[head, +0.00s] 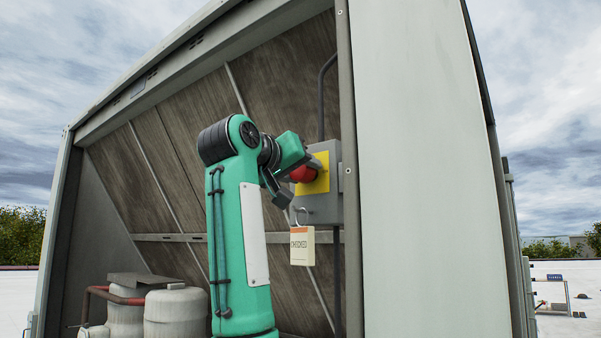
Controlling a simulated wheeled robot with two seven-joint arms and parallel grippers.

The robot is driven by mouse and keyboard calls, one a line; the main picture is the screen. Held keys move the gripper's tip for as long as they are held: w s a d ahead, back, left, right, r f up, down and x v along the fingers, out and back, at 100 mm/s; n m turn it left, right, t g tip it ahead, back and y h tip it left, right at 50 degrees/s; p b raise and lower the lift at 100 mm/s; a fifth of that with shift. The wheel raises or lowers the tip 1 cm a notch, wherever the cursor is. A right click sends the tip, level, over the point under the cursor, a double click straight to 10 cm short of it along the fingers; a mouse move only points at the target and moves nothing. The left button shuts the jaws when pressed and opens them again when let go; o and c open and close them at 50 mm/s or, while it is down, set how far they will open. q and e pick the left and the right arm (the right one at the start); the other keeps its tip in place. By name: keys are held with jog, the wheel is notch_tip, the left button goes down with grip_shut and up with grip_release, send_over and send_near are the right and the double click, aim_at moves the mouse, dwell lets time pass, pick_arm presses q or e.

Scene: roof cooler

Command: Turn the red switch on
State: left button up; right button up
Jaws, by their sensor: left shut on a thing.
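The red switch (303,174) is a round red knob on a yellow plate (321,173), on the front of a grey box (329,207) fixed inside the cooler's right frame post. My left gripper (290,178) is at the knob, with its fingers around the knob's left side. It is shut on the red switch. The fingers and wrist hide part of the knob, so its turned position cannot be read. My right gripper is not in view.
A tag reading "CHECKED" (302,246) hangs from a ring under the box. A dark conduit (322,95) runs up from the box. The cooler's pale side panel (428,170) stands close on the right. Grey tanks (175,312) with a red pipe stand low at left.

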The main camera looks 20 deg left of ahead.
pick_arm(q)
jog(key=shift+a+f+m+b, duration=0.1)
jog(key=shift+f+m+b, duration=0.1)
jog(key=shift+m+b, duration=0.75)
jog(key=shift+m, duration=1.05)
jog(key=shift+r+m+b, duration=0.1)
jog(key=shift+m+b, duration=0.5)
jog(key=shift+m, duration=0.4)
jog(key=m, duration=0.2)
jog(key=shift+m, duration=0.4)
jog(key=m, duration=0.3)
jog(key=shift+r+m+h, duration=0.15)
jog(key=shift+m+h, duration=0.25)
jog(key=shift+m+t, duration=0.3)
jog(key=shift+m, duration=1.8)
jog(key=shift+h, duration=0.3)
jog(key=shift+r, duration=0.1)
